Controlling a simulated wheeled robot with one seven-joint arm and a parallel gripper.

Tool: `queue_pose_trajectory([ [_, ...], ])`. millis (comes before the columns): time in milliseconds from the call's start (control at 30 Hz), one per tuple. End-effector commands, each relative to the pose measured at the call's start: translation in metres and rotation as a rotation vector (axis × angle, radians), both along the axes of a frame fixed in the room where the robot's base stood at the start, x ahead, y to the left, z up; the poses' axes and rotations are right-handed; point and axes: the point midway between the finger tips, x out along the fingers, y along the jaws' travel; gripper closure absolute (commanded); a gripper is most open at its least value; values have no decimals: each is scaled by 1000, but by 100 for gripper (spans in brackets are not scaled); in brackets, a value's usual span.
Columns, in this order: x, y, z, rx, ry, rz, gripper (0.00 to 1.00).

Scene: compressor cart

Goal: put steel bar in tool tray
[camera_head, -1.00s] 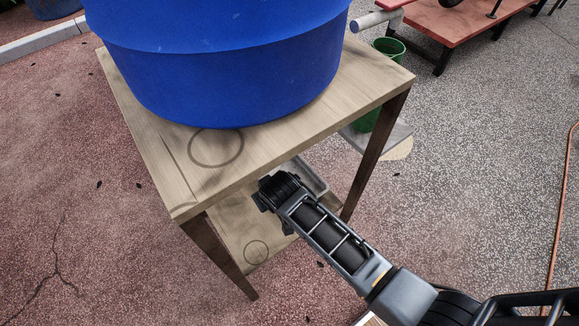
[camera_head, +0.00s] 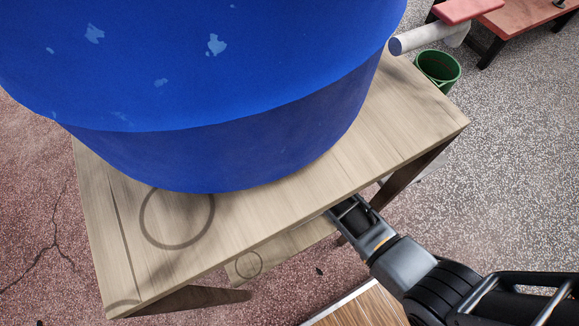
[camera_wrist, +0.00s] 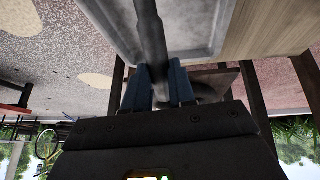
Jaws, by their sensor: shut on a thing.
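In the wrist view a dark grey steel bar (camera_wrist: 151,35) runs up from between the blue-grey fingers of my gripper (camera_wrist: 157,88). The fingers are shut on it. The grey tool tray (camera_wrist: 200,25), with a raised rim, fills the upper middle of that view, and the bar's far part overlaps it. I cannot tell whether the bar touches the tray. In the head view my arm reaches under the wooden table top, which hides my gripper, the bar and the tray.
A large blue tub (camera_head: 220,130) stands on the wooden table (camera_head: 270,215). The lower shelf (camera_head: 285,250) shows partly beneath it. Table legs (camera_head: 415,170) stand near my arm. A green bucket (camera_head: 438,70) and a red bench (camera_head: 535,22) are at the back right.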

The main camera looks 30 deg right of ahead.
Motion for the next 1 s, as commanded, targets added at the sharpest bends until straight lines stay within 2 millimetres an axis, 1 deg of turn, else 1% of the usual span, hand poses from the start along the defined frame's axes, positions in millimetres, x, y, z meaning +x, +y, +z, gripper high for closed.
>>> queue_pose_trajectory([
  [67, 1, 0, -7, 0, -1, 0, 100],
  [200, 1, 0, -28, 0, 0, -1, 100],
  [300, 1, 0, -37, 0, -1, -1, 100],
  [600, 1, 0, -39, 0, -2, -1, 100],
  [733, 1, 0, -43, 0, -2, -1, 100],
  [767, 0, 0, -42, 0, -1, -1, 74],
  [1000, 0, 0, -42, 0, -1, -1, 51],
])
